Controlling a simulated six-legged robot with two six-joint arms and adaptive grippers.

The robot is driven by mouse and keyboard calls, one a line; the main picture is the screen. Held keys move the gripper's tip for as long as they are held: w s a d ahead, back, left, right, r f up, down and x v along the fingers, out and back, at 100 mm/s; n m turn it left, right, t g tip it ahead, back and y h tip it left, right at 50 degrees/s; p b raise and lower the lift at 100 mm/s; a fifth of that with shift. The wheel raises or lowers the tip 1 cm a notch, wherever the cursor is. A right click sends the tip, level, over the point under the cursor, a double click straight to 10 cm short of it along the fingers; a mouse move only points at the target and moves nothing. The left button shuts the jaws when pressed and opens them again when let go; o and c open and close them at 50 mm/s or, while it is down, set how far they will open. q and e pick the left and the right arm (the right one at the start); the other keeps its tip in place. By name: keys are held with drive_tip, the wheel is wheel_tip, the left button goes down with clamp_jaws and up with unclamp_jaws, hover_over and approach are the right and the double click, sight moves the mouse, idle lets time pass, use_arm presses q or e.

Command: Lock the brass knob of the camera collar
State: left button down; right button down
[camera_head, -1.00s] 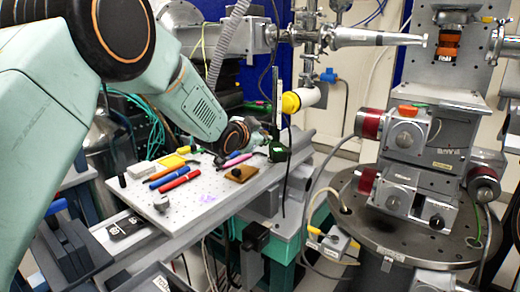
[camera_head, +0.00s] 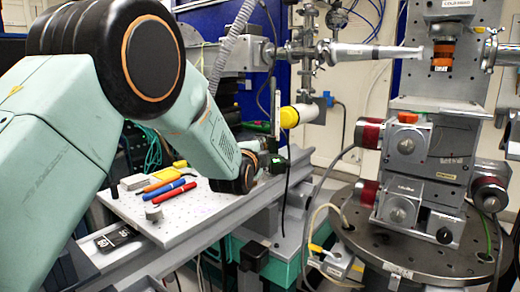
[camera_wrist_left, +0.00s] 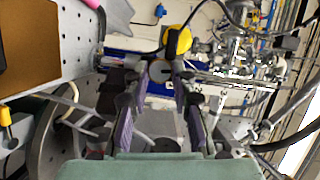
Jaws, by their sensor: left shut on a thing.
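The camera is a white cylinder with a yellow cap (camera_head: 289,117) at the far end of the rail, above a small dark green mount (camera_head: 276,155). The yellow cap also shows in the wrist view (camera_wrist_left: 181,41), just beyond the fingertips. My left gripper (camera_head: 268,163) is at the mount, largely hidden behind its own wrist. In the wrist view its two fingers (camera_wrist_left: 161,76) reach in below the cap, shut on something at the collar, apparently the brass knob. The knob itself cannot be made out between the fingers. My right gripper is not in view.
A perforated grey board (camera_head: 185,225) holds red and blue pens (camera_head: 171,190), a yellow item (camera_head: 180,164) and a small grey cylinder (camera_head: 153,213). In the wrist view a brown pad (camera_wrist_left: 28,45) lies close beside the gripper. A motor stage stack (camera_head: 410,150) stands at the right.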

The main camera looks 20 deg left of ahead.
use_arm(q)
drive_tip(key=shift+f+m+t, duration=0.1)
drive_tip(key=shift+m+t, duration=0.3)
drive_tip(key=shift+m, duration=0.3)
drive_tip(key=c, duration=1.1)
unclamp_jaws()
drive_tip(key=shift+s, duration=0.1)
drive_tip(key=s, duration=1.1)
drive_tip(key=shift+s+d, duration=0.25)
drive_tip(key=shift+s, duration=0.15)
